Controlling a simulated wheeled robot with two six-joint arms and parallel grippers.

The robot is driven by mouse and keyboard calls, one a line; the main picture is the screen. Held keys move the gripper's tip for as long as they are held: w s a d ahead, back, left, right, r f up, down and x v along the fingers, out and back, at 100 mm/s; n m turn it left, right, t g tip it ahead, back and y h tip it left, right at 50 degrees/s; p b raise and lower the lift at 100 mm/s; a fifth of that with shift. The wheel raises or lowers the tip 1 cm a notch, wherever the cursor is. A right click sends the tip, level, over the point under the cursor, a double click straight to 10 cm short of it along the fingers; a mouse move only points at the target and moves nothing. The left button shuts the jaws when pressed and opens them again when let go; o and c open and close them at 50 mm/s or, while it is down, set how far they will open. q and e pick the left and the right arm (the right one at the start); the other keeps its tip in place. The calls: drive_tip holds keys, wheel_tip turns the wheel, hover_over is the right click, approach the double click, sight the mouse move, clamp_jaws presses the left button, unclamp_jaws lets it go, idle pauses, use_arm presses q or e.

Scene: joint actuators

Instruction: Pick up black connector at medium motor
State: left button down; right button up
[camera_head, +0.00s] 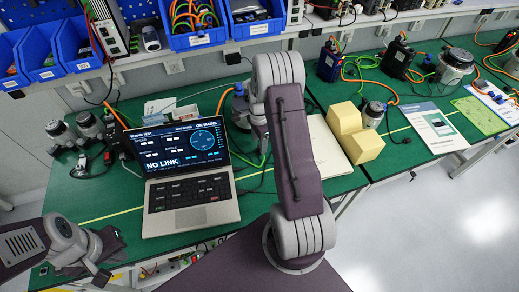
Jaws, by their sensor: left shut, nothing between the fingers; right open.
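Several motors stand on the green benches, and I cannot tell for certain which is the medium one. A grey-and-black motor (373,113) stands right of the yellow blocks, with an orange cable by it. A black motor (398,56) and a blue-black motor (329,62) stand further back. Two small grey motors (75,132) are at the left. The black connector is too small to pick out. My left gripper (106,262) is shut and empty at the front left edge.
A laptop (190,205) reading "NO LINK" stands mid-bench. Yellow blocks (352,132) and a pale folder (325,145) lie right of my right arm. Blue bins (190,38) line the shelf above. Loose cables cross the back. A printed sheet (436,126) lies at the right.

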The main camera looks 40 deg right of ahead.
wheel_tip(320, 180, down, 3)
drive_tip(key=shift+s+a+r, duration=0.1)
drive_tip(key=shift+s, duration=0.05)
drive_tip(key=shift+f, duration=0.4)
drive_tip(key=shift+r, duration=0.1)
clamp_jaws()
wheel_tip(320, 180, up, 4)
drive_tip(key=shift+r, duration=0.25)
drive_tip(key=s+d+r, duration=0.4)
drive_tip(key=s+r, duration=0.2)
drive_tip(key=s, duration=0.5)
drive_tip(key=shift+r, duration=0.25)
